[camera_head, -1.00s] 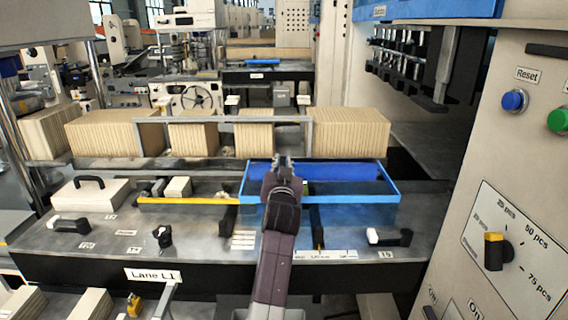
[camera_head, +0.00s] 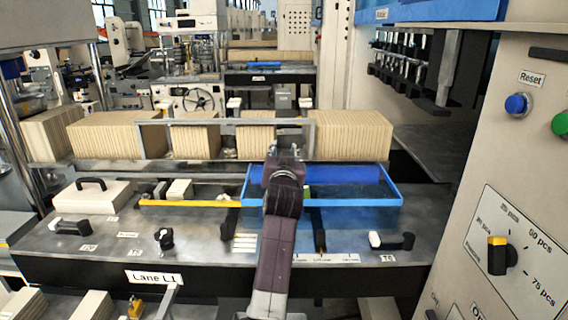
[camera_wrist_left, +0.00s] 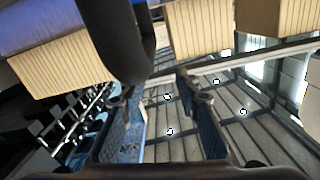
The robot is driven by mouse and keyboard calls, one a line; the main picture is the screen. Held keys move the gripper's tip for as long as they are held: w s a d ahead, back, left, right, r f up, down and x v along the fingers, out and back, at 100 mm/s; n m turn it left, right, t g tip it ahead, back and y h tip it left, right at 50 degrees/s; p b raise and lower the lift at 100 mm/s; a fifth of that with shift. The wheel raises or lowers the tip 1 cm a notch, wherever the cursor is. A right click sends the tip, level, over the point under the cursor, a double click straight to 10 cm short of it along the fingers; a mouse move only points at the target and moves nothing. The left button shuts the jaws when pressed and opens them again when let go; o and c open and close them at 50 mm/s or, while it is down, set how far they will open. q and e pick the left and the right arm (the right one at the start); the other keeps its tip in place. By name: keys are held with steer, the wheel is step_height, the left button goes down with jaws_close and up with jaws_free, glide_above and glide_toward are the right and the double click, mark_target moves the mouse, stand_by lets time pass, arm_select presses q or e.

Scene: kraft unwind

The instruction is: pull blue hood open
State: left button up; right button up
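The blue hood (camera_head: 400,190) is a blue-edged clear cover lying low over the right half of the lane L1 bench, in the head view. My left gripper (camera_head: 285,150) is over the hood's left part, near its far edge, and my forearm hides some of the hood. In the left wrist view, the fingers of my left gripper (camera_wrist_left: 155,98) are apart with a gap between them. A dark rounded bar (camera_wrist_left: 125,60) is close to the fingertips there; I cannot tell what it belongs to or whether it touches. My right gripper is not in view.
Stacks of kraft blanks (camera_head: 352,135) stand behind the hood, with a grey metal frame (camera_head: 225,123) in front of some. A white box with a black handle (camera_head: 92,195) is at the left. A control panel (camera_head: 515,250) with a dial stands close at the right.

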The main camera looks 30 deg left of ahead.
arm_select(q)
step_height(320, 180, up, 5)
steer(key=shift+r, duration=0.1)
stand_by(0.7)
